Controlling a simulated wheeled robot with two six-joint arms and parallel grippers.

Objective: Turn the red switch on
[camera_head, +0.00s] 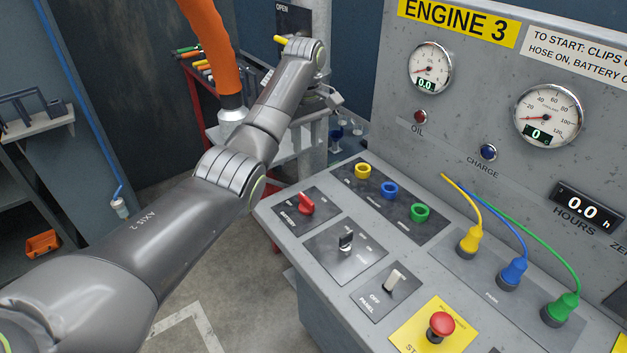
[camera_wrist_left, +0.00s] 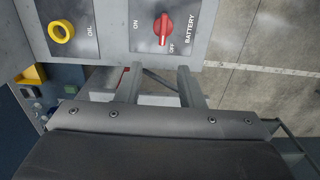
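The red switch (camera_head: 306,204) is a rotary knob on the BATTERY plate at the left of the sloped console. In the left wrist view the red knob (camera_wrist_left: 163,29) is upright in the picture, its white mark at the lower end beside OFF; ON is printed to its left. My left gripper (camera_wrist_left: 160,78) is open and empty, its two fingers apart below the knob in that view and not touching it. In the head view the left gripper (camera_head: 334,99) is small, beyond the console's far left edge. My right gripper is not in view.
Beside the switch are a silver key switch (camera_head: 345,240), a PANEL toggle (camera_head: 394,280) and a red stop button (camera_head: 441,325). Yellow, blue and green sockets (camera_head: 389,189) lie behind, cabled plugs (camera_head: 512,272) to the right. An orange hose (camera_head: 212,45) hangs behind my left arm.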

